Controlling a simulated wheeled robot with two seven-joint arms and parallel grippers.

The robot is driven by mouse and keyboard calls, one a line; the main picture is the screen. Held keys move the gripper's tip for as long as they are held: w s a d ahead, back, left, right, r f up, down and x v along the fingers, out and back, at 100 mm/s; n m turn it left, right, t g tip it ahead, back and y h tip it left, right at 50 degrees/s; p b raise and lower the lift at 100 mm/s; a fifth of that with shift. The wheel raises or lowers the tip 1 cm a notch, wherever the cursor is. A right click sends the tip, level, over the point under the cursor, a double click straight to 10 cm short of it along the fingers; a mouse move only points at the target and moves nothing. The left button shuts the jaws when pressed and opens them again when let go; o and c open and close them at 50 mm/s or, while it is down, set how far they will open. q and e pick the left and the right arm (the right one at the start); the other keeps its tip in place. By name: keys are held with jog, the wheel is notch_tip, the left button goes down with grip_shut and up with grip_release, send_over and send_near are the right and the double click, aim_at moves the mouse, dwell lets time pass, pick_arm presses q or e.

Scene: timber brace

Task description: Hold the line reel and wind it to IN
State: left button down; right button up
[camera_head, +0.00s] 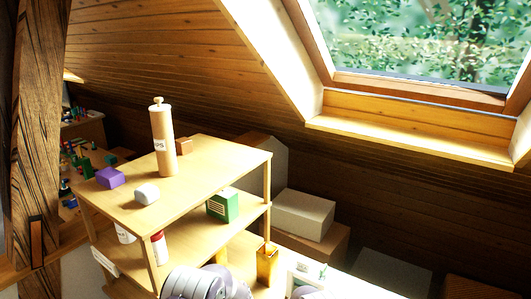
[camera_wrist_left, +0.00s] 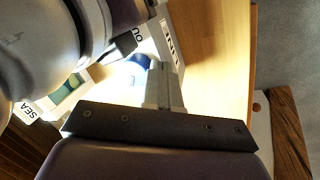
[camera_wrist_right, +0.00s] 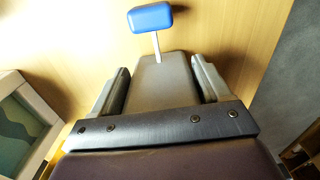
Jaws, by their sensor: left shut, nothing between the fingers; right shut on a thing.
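The line reel is a pale box (camera_wrist_left: 172,38) with lettering that reads like "LINE" and a partly hidden "OU" label in the left wrist view. My right gripper (camera_wrist_right: 160,88) is shut on its grey-looking body (camera_wrist_right: 158,80), one finger on each side. A blue knob (camera_wrist_right: 150,18) on a thin pale stem sticks out beyond the body; a blue part (camera_wrist_left: 139,66) also shows beside the box in the left wrist view. My left gripper (camera_wrist_left: 163,88) is shut and empty, its fingertips close to the box; contact is unclear. An "IN" mark cannot be read.
A wooden shelf (camera_head: 205,165) carries a cylinder (camera_head: 162,140), a purple block (camera_head: 110,178) and a white block (camera_head: 147,194). A green box (camera_head: 222,205) stands on its lower board. A framed picture (camera_wrist_right: 22,118) is left of my right gripper.

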pick_arm(q)
jog(key=shift+w+d, duration=0.1)
jog(key=shift+w, duration=0.05)
jog(key=shift+w, duration=0.15)
jog(key=shift+w+a, duration=0.4)
jog(key=shift+w, duration=0.1)
jog(key=shift+w+a, duration=0.15)
jog(key=shift+w, duration=0.35)
dwell(0.4)
jog(key=shift+a, duration=0.1)
jog(key=shift+a, duration=0.2)
notch_tip(320, 180, up, 6)
jog(key=shift+s, duration=0.15)
dwell(0.3)
